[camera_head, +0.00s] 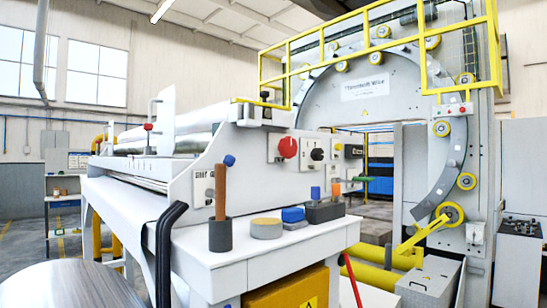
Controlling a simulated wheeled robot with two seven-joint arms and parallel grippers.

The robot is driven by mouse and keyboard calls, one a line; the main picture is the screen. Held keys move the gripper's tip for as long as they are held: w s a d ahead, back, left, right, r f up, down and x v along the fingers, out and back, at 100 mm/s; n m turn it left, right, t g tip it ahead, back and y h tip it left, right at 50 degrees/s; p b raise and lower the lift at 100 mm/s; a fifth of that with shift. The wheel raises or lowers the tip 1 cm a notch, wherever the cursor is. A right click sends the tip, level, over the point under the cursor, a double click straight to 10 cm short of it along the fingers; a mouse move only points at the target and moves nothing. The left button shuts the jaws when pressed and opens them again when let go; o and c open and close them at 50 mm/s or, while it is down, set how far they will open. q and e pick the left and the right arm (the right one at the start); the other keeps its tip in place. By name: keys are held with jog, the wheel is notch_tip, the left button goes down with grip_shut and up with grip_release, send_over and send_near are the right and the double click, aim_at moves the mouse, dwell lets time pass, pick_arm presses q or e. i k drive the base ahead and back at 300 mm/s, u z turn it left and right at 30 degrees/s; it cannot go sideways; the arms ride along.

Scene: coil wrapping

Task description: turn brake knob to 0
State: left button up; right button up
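The machine's white side panel carries a red round knob (288,147) and, to its right, a black knob (317,154) on a light plate. Both are at the middle of the head view. I cannot read a label that tells which one is the brake knob, nor the setting of either. A small dark box with lettering (353,151) sits further right. Neither of my grippers shows in this view, and nothing is touching the knobs.
A white bench (285,245) below the panel holds a dark cup with a brown stick (220,205), a tan round block (266,228) and a blue block (292,215). Black curved bars (165,250) stand at its left. The large wrapping ring (365,90) stands behind right.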

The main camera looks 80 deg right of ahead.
aim_at(316, 154)
jog(key=k, duration=0.95)
jog(key=z, duration=0.35)
